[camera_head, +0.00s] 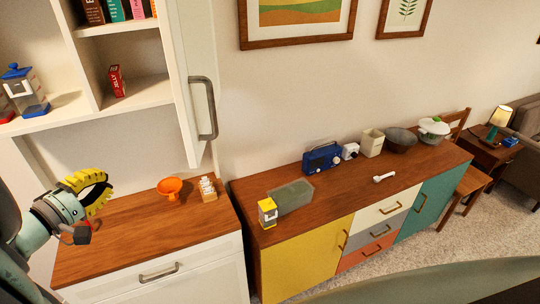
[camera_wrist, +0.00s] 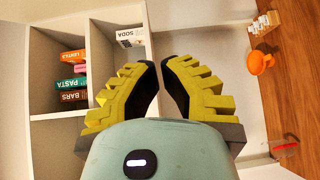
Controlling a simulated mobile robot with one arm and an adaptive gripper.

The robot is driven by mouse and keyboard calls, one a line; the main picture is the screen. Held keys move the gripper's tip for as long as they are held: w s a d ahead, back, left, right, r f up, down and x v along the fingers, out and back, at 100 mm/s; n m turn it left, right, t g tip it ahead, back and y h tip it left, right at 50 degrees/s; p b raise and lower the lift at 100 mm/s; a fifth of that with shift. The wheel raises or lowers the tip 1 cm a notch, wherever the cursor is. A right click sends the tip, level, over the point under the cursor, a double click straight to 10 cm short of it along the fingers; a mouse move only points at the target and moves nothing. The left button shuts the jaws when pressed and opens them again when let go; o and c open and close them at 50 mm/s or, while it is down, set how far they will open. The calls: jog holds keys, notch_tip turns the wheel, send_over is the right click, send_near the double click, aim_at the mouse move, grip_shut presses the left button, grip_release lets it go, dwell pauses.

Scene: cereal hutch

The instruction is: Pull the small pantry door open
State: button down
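The small pantry door (camera_head: 189,83) is a tall white panel at the upper middle of the head view. It stands swung out from the right side of the white shelf unit (camera_head: 133,97). Its grey bar handle (camera_head: 206,108) is on the face toward me. My gripper (camera_head: 110,187), with yellow ribbed fingers, is at the lower left of the head view, above the hutch counter and well left of the handle, not touching it. In the wrist view my gripper (camera_wrist: 160,62) is empty, its fingertips almost meeting. The door is not clearly visible there.
Shelves hold boxes, including a red one (camera_head: 116,81), and a blue-lidded jar (camera_head: 25,91).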

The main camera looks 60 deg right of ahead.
jog(key=s+r+m+g, duration=0.3)
jog(key=s+m+g, duration=0.1)
jog(key=s+g, duration=0.2)
jog(key=s+d+p, duration=0.5)
jog(key=d+p, duration=0.4)
jog(key=d, duration=0.3)
jog(key=shift+d+h, duration=0.3)
jog(key=shift+h, duration=0.1)
jog(key=shift+s+r, duration=0.1)
